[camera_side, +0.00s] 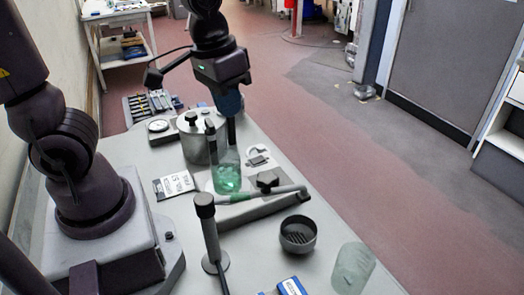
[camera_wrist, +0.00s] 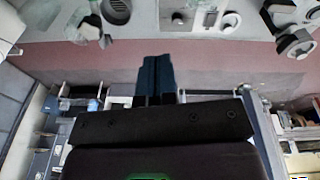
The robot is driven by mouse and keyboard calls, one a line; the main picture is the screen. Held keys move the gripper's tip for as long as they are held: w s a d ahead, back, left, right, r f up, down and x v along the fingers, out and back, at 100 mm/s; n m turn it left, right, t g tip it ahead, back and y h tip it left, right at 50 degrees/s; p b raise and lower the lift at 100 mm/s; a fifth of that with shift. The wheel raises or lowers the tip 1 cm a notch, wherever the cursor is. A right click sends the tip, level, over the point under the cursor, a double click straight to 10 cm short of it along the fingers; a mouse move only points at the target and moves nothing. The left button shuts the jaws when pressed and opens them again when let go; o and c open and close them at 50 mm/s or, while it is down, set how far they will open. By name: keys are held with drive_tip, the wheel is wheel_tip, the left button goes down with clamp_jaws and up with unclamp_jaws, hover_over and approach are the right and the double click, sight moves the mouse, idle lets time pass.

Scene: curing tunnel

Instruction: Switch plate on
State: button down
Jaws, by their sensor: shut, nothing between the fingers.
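A dark knob also shows in the wrist view (camera_wrist: 177,17) near the top edge. My gripper (camera_side: 231,141) has its dark blue fingers pointing down, at the neck of a clear flask with green contents (camera_side: 227,179) in the picture. I cannot tell whether they touch. In the wrist view my gripper's fingers (camera_wrist: 155,60) are together and empty.
A dark upright tool (camera_side: 208,225), a dark bowl (camera_side: 298,235) and a clear beaker (camera_side: 352,268) stand nearer. A grey canister (camera_side: 195,145) and a printed card (camera_side: 174,185) are at left.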

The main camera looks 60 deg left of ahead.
sight(261, 157)
drive_tip(key=w+a+f+n+y, duration=0.2)
drive_tip(key=w+a+f+n, duration=0.2)
drive_tip(key=n, duration=0.4)
drive_tip(key=w+a+f+n+g+y, duration=0.1)
drive_tip(key=w+a+f+n, duration=0.4)
drive_tip(key=w+n, duration=0.2)
drive_tip(key=shift+w+a+f+n+y, duration=0.15)
drive_tip(key=shift+w+n+y, duration=0.15)
drive_tip(key=shift+n+y, duration=0.15)
drive_tip(key=x, duration=0.8)
drive_tip(key=d+x, duration=0.1)
drive_tip(key=x, duration=0.4)
drive_tip(key=shift+f, duration=0.6)
